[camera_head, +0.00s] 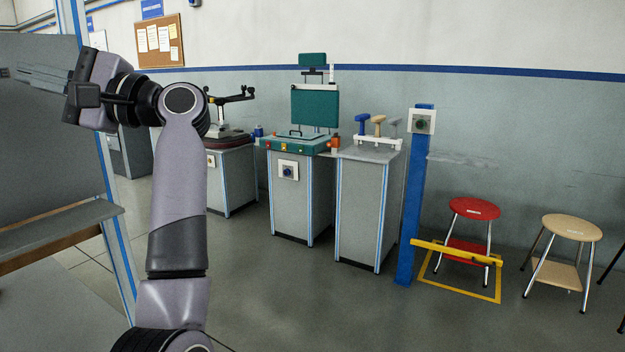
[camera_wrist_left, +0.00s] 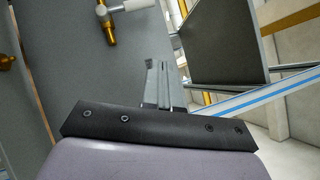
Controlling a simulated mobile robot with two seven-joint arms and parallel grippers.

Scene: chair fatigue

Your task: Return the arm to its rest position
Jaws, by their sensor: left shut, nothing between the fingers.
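My left arm comes up from the bottom of the head view and bends to the left near the top. Its gripper (camera_head: 30,76) points left, with its thin grey fingers in front of the dark grey panel (camera_head: 45,150). In the left wrist view the fingers (camera_wrist_left: 160,85) lie together, shut with nothing between them. I cannot tell from these views how close the fingertips are to the panel. My right gripper is not in view.
A grey shelf (camera_head: 60,227) lies below the gripper at the left. A teal machine (camera_head: 314,107) stands on a cabinet, well away. A blue post (camera_head: 412,200), a red stool (camera_head: 474,209) and a wooden stool (camera_head: 571,228) are at the right. The middle floor is clear.

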